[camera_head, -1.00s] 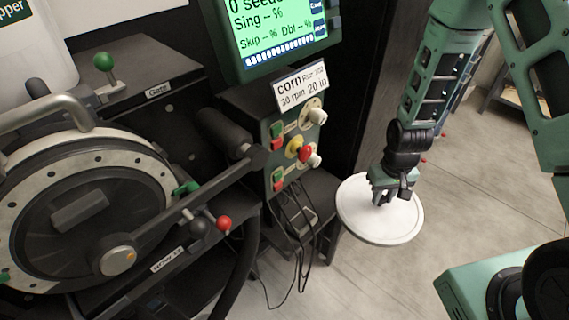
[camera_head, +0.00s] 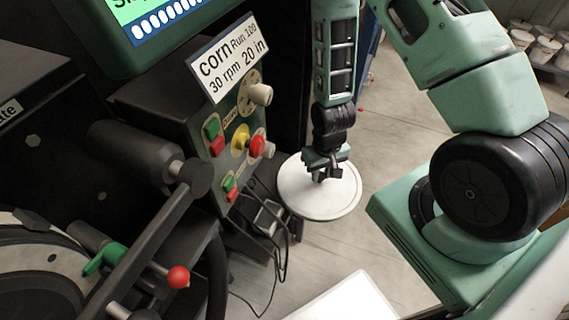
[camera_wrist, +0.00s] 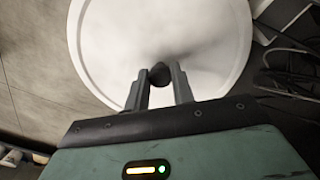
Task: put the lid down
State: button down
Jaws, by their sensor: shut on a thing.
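The lid (camera_head: 338,203) is a round white disc with a raised rim, held off the floor beside the control box in the head view. My gripper (camera_head: 327,176) is above its middle and shut on the lid's dark knob. In the wrist view the lid (camera_wrist: 120,50) fills the upper middle, and the knob (camera_wrist: 159,74) sits between the two fingers of my gripper (camera_wrist: 160,88). The lid's underside is hidden.
The control box (camera_head: 240,140) with buttons and a corn sign (camera_head: 228,58) stands left of the lid. Cables (camera_head: 283,235) hang below it. A white flat surface (camera_head: 345,300) shows at the bottom. A lever with a red knob (camera_head: 178,277) is at lower left. Floor (camera_head: 385,130) is open behind.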

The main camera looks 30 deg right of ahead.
aim_at(288, 167)
jog(key=w+a, duration=0.1)
jog(key=w, duration=0.2)
jog(key=w+a+p, duration=0.1)
jog(key=w+a, duration=0.1)
jog(key=w+a+p, duration=0.1)
jog(key=w+a, duration=0.1)
jog(key=w, duration=0.1)
jog(key=shift+w+a, duration=0.15)
jog(key=shift+w, duration=0.15)
jog(key=shift+w+f+p, duration=0.1)
jog(key=shift+f+p, duration=0.3)
jog(key=shift+f, duration=1.35)
jog(key=shift+f, duration=0.2)
jog(key=c, duration=1.2)
grip_release()
jog(key=shift+r, duration=0.1)
